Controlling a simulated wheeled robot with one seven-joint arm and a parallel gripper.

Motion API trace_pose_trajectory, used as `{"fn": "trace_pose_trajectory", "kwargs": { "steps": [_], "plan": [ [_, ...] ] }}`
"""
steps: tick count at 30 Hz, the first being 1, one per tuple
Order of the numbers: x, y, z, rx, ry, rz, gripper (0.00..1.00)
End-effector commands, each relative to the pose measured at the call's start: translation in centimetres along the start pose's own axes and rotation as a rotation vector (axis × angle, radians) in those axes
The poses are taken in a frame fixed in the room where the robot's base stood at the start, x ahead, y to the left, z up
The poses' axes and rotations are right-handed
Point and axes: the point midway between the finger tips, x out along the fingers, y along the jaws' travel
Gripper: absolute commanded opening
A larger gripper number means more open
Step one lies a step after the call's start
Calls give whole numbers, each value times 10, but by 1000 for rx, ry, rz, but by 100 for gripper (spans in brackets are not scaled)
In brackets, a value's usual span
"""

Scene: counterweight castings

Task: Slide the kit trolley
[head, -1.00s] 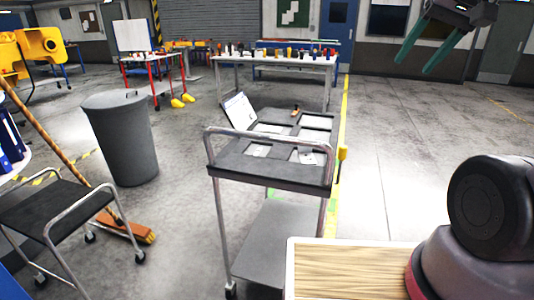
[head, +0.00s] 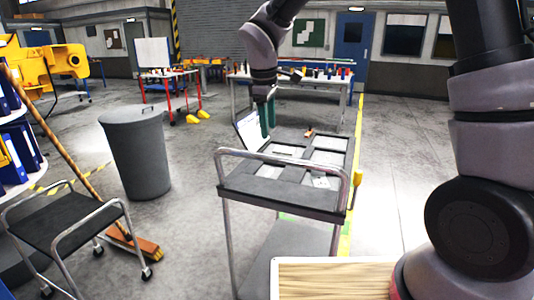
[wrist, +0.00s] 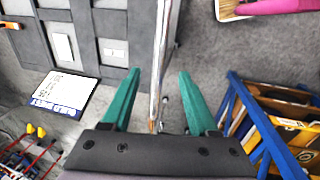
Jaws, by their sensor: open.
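The kit trolley (head: 280,195) is a dark grey cart with a pale metal push handle (head: 285,158) at its near end. Its top has several recessed compartments, some holding pale plates, and a lower shelf. A build sheet (head: 251,130) stands propped at its left side and shows in the wrist view (wrist: 60,94). My gripper (head: 267,118) has teal fingers pointing down, is open and appears empty above the trolley's left part. In the wrist view my gripper (wrist: 160,100) has the handle bar (wrist: 163,60) running between its fingers; I cannot tell their gap in height.
A grey bin (head: 137,155), a broom (head: 140,247) and a smaller black trolley (head: 70,218) stand left. A long table (head: 300,82) with small parts stands behind. Open floor (head: 420,160) lies right, beyond a yellow line.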

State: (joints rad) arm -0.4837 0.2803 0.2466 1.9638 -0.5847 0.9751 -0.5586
Motion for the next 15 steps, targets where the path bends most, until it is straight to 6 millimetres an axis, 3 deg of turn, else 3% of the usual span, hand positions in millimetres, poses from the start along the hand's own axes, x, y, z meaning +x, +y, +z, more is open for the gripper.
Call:
{"fn": "trace_pose_trajectory", "kwargs": {
  "steps": [15],
  "plan": [
    [88,0,2,4,-3,-2,60]
  ]
}}
